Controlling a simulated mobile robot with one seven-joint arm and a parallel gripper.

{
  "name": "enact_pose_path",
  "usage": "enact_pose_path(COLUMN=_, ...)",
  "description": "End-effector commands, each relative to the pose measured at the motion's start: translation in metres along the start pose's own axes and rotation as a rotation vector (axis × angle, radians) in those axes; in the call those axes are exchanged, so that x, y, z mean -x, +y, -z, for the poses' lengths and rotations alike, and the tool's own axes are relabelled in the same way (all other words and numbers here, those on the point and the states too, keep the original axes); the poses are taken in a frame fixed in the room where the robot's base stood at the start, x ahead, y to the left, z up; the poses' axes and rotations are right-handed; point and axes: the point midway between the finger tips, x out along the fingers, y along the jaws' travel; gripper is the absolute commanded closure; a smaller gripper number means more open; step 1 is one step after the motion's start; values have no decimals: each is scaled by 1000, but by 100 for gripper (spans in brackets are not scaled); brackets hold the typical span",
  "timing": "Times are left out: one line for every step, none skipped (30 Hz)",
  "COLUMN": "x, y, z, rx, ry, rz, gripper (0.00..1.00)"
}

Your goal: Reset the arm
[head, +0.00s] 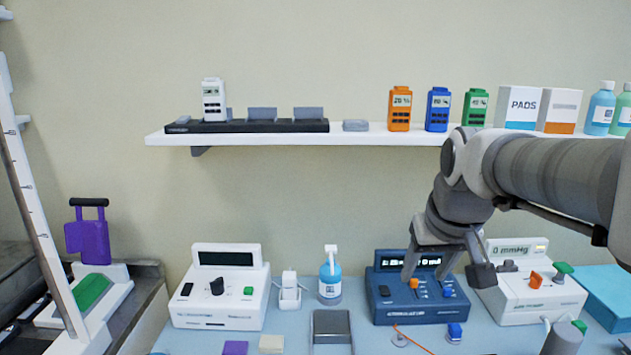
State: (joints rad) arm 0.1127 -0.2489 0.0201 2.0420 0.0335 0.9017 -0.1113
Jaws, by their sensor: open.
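My gripper (443,272) hangs from the arm at the right of the head view, its fingers pointing down and spread apart with nothing between them. It is in front of the blue stimulator unit (391,303) and hides part of that unit's face. From this view I cannot tell whether the fingers touch the unit. The arm reaches in from the right edge and covers part of the wall and the shelf's right end.
A white shelf (362,137) carries a black charging dock (270,126), several coloured handheld units and boxes. On the counter stand a white device (220,287), a pump bottle (330,278) and a pressure unit (532,295). A purple device (88,237) stands far left.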

Motion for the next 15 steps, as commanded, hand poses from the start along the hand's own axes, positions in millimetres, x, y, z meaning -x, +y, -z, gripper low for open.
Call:
enact_pose_path(x=8, y=-5, z=-17, rx=2, ry=8, rz=1, gripper=45)
enact_pose_path(x=11, y=-7, z=-26, rx=1, ry=11, rz=1, gripper=45)
enact_pose_path(x=15, y=-10, z=-38, rx=0, ry=14, rz=2, gripper=45)
enact_pose_path(x=18, y=-13, z=-48, rx=0, ry=16, rz=3, gripper=45)
enact_pose_path(x=20, y=-14, z=-57, rx=0, ry=19, rz=4, gripper=45)
enact_pose_path(x=22, y=-17, z=-70, rx=-2, ry=23, rz=5, gripper=45)
enact_pose_path(x=24, y=-19, z=-79, rx=-3, ry=25, rz=7, gripper=45)
enact_pose_path(x=25, y=-20, z=-88, rx=-3, ry=28, rz=8, gripper=45)
enact_pose_path(x=26, y=-22, z=-100, rx=-3, ry=31, rz=9, gripper=45)
enact_pose_path(x=26, y=-24, z=-108, rx=-4, ry=33, rz=10, gripper=45)
enact_pose_path(x=26, y=-25, z=-116, rx=-5, ry=35, rz=11, gripper=45)
enact_pose_path(x=26, y=-26, z=-126, rx=-5, ry=38, rz=13, gripper=45)
enact_pose_path(x=26, y=-27, z=-132, rx=-6, ry=39, rz=14, gripper=45)
enact_pose_path(x=25, y=-28, z=-138, rx=-6, ry=41, rz=15, gripper=45)
enact_pose_path(x=25, y=-28, z=-144, rx=-6, ry=42, rz=15, gripper=45)
